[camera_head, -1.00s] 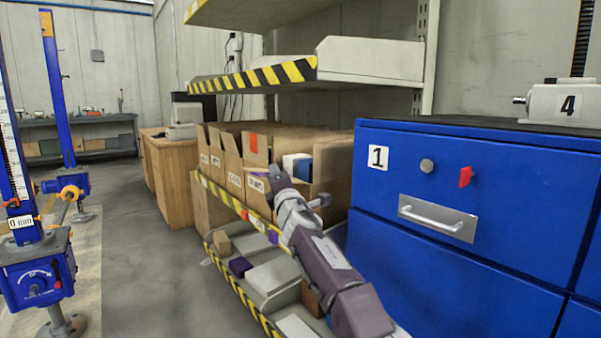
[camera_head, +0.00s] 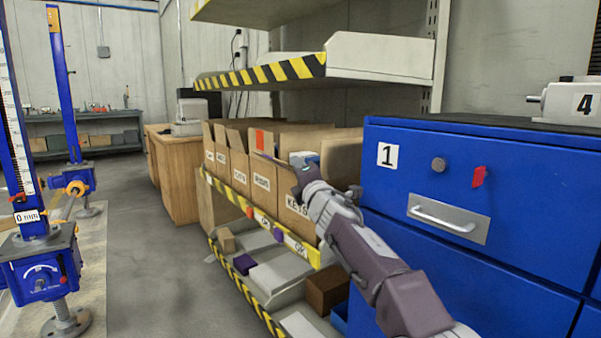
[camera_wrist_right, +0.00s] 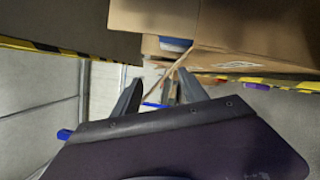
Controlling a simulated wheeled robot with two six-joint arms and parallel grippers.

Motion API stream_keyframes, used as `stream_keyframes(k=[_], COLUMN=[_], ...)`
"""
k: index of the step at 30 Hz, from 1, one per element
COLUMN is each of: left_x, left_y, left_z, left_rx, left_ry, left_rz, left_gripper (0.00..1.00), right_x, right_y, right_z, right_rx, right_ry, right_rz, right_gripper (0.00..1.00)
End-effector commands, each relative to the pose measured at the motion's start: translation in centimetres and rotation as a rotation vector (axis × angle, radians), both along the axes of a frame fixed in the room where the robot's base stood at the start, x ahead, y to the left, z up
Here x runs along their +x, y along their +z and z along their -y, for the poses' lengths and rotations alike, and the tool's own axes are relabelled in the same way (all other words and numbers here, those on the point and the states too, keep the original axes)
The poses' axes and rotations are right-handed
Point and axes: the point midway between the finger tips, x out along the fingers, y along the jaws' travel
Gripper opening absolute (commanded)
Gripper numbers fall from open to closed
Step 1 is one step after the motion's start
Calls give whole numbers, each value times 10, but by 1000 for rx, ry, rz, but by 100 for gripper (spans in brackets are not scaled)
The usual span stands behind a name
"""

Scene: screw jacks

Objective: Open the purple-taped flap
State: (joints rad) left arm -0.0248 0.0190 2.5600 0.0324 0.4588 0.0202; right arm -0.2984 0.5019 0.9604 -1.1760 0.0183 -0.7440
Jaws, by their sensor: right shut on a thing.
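A row of open cardboard boxes stands on the shelf in the head view; the nearest is the KEYS box (camera_head: 296,208). A thin cardboard flap (camera_head: 273,160) sticks up at its front, by my right gripper (camera_head: 297,178). In the right wrist view my right gripper (camera_wrist_right: 158,92) has its fingers around a thin cardboard edge (camera_wrist_right: 168,78), so it is shut on the flap. I cannot see purple tape on this flap; the fingers may hide it. My left gripper is not in view.
An orange-taped flap (camera_head: 263,140) stands behind. A purple tag (camera_head: 278,235) sits on the striped shelf edge. A blue cabinet (camera_head: 470,190) stands close on the right, and a blue screw jack (camera_head: 40,265) on the left. The floor (camera_head: 160,270) between is clear.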

Motion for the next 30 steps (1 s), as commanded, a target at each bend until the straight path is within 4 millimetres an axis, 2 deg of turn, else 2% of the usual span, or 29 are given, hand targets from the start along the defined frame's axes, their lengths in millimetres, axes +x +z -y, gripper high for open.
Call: stream_keyframes(k=[1, 24, 30], left_x=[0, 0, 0], left_y=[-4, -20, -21], left_z=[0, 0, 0], left_rx=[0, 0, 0], left_ry=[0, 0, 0], left_rz=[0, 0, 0], left_gripper=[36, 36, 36], right_x=[-8, -68, -72], right_y=[15, 25, 25], right_z=[8, 22, 23], right_rx=[1, 5, 6], right_ry=[-10, 0, 0], right_rz=[27, 15, 14], right_gripper=[25, 25, 25])
